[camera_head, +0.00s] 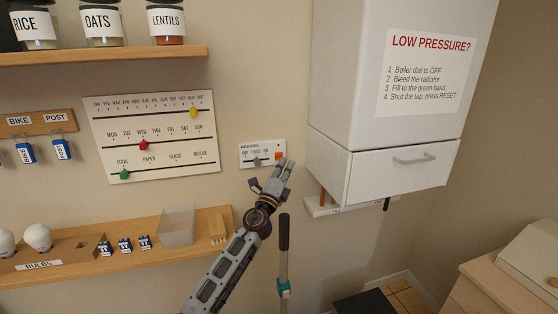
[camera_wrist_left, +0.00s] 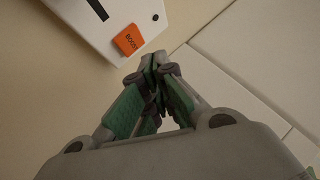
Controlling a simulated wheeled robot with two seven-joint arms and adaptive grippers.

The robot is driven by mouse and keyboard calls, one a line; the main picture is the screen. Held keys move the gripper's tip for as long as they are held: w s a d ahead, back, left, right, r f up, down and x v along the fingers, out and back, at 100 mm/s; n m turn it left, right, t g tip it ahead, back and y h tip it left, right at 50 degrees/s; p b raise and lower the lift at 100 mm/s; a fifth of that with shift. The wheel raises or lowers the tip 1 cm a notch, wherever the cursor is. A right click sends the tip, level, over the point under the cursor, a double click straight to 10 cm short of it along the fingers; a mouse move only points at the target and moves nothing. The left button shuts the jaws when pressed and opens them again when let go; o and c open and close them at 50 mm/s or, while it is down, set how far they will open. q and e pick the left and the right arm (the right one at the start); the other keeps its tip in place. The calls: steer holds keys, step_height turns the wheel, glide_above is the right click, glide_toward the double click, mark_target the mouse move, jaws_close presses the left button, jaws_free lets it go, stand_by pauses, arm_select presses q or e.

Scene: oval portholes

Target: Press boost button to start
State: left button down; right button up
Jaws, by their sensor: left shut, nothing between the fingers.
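The orange boost button (camera_wrist_left: 128,39), lettered BOOST, sits at the corner of a white wall panel (camera_wrist_left: 88,22). In the head view the button (camera_head: 279,155) is at the right end of the small panel (camera_head: 248,150), which also has a grey slider (camera_head: 257,161). My left gripper (camera_head: 285,166) is just below and right of the button. In the left wrist view its closed fingertips (camera_wrist_left: 158,62) show empty, below and right of the button, with a gap in the picture. I cannot tell how far they are from the wall. My right gripper is out of view.
A white boiler cabinet (camera_head: 384,176) juts out close to the right of the panel. A calendar board (camera_head: 150,130) hangs to the left. A lower shelf (camera_head: 110,262) holds bulbs, small packs and a clear bin (camera_head: 177,226). A grey pole with a dark grip (camera_head: 284,232) stands below the panel.

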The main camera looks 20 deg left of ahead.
arm_select(q)
steer(key=shift+w+a, duration=0.35)
steer(key=shift+w, duration=0.2)
steer(key=shift+w+a+b, duration=0.45)
steer(key=shift+w+b, duration=0.2)
stand_by(2.5)
steer(key=shift+s, duration=0.1)
steer(key=shift+s+d+p, duration=0.3)
steer(key=shift+s+d, duration=0.15)
steer(key=shift+s, duration=0.15)
steer(key=shift+s+d, duration=0.1)
stand_by(0.5)
steer(key=s+d, duration=0.1)
steer(key=s+p, duration=0.1)
steer(key=s+d, duration=0.1)
steer(key=s, duration=0.1)
steer(key=shift+d, duration=0.3)
stand_by(1.1)
